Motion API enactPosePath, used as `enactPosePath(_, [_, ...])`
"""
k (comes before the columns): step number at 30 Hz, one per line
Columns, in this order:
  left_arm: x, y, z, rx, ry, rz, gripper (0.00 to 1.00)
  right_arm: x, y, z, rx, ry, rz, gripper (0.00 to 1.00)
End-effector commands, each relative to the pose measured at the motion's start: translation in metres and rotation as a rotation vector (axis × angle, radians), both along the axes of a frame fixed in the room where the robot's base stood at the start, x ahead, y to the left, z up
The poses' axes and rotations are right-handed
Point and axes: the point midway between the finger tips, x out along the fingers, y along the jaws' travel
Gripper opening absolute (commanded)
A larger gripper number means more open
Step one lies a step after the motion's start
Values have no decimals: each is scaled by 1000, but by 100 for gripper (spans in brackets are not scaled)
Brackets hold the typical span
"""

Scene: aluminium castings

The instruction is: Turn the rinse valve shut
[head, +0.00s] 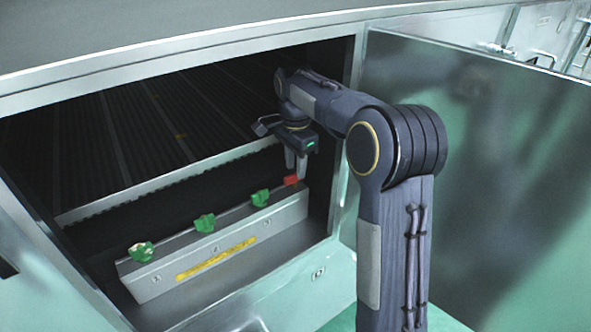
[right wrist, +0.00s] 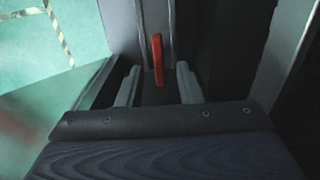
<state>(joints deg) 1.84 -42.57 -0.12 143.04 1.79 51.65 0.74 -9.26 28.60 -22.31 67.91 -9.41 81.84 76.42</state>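A red valve handle (head: 291,180) is at the far right end of the grey valve block (head: 165,283) inside the open cabinet. No readable label tells me whether it is the rinse valve. In the right wrist view the red handle (right wrist: 157,55) is a narrow upright bar in the picture. My right gripper (head: 297,163) reaches down over this handle. In the right wrist view its two fingers (right wrist: 158,68) are apart, one on each side of the handle's line, with visible gaps and no contact. My left gripper is not in view.
Three green handles (head: 205,223) sit along the same block, left of the red one. A yellow strip (head: 216,258) marks its front. The cabinet's right frame (head: 344,200) and open door (head: 480,150) stand close to my right arm. A ribbed dark surface (head: 150,120) lies behind.

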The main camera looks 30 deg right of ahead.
Motion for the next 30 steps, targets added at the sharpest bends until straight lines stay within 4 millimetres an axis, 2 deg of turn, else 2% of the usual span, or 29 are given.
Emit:
enactPosePath(5, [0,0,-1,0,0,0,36,0,0,-17,1,0,0,33])
enactPosePath(14, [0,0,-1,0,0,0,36,0,0,-20,1,-1,1,33])
enactPosePath(22, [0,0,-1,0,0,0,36,0,0,-20,1,-1,1,0])
enactPosePath(30, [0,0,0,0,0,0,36,0,0,-19,1,0,-9,0])
